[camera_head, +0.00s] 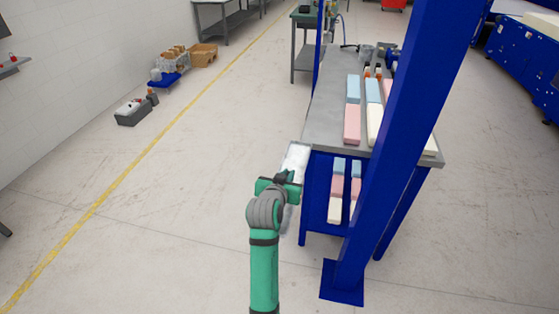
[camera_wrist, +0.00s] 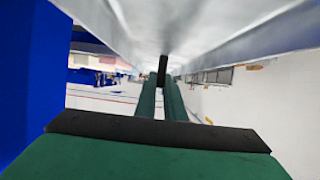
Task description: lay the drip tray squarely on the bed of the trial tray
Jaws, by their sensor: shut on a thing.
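My gripper (camera_head: 287,177) is in front of the left end of the workbench, out over the floor. It is shut on a long pale, whitish tray (camera_head: 296,157), which I take to be the drip tray. The tray sticks out ahead of the gripper towards the bench's near left corner, and part of it is hidden by my arm. In the wrist view the gripper's fingers (camera_wrist: 165,85) lie close together under the tray's grey-white underside (camera_wrist: 125,25), which fills the top. I cannot make out the trial tray in either view.
The grey-topped workbench (camera_head: 322,125) carries blue, pink and cream foam blocks (camera_head: 352,123), with more foam blocks (camera_head: 336,190) below. A thick blue post (camera_head: 400,140) stands at its front right. The floor to the left is open, with a grey bin (camera_head: 133,114) farther off.

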